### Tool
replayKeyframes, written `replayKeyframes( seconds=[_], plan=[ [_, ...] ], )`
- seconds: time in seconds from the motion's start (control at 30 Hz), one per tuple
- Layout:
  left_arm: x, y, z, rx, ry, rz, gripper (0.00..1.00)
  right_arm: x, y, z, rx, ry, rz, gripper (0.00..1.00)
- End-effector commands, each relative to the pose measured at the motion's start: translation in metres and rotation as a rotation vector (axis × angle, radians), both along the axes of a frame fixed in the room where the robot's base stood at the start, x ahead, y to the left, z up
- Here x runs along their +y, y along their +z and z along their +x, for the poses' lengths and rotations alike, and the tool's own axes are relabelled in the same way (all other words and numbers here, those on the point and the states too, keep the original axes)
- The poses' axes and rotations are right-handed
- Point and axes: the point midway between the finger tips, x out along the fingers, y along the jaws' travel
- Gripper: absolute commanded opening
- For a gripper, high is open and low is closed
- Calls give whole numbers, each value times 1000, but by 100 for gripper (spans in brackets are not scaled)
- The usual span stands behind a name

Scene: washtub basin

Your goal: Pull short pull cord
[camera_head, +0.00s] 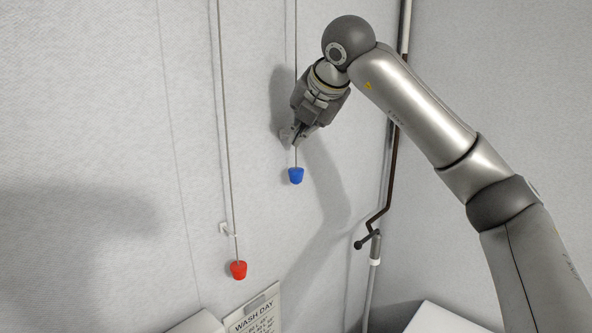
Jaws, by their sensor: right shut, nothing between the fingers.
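Two pull cords hang in front of the wall. The short cord (296,45) ends in a blue knob (296,175). The longer cord (225,120) at its left ends in a red knob (238,270). My right gripper (297,140) points down and toward the wall at the short cord, just above the blue knob. Its fingers are shut with nothing held between them. The cord passes behind the gripper body, so whether they touch cannot be told. My left gripper is not in view.
A pipe (390,150) with a crank-like handle (372,235) runs down the wall right of the cords. A "WASH DAY" sign (255,314) and white edges (445,320) show at the bottom. The wall left of the red knob is clear.

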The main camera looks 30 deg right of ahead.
Motion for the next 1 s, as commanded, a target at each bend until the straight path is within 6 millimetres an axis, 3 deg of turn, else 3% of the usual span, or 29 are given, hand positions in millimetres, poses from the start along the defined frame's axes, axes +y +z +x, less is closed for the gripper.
replayKeyframes(
  seconds=[0.07,0.1,0.3,1.0],
  plan=[
    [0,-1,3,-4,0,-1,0,0,-13,0,2,1,-1,0],
    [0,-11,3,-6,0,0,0,0,-21,0,-1,1,0,0],
    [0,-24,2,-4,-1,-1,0,0,-34,0,-1,1,0,0],
    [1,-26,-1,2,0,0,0,0,-35,0,-1,1,0,0]
  ],
)
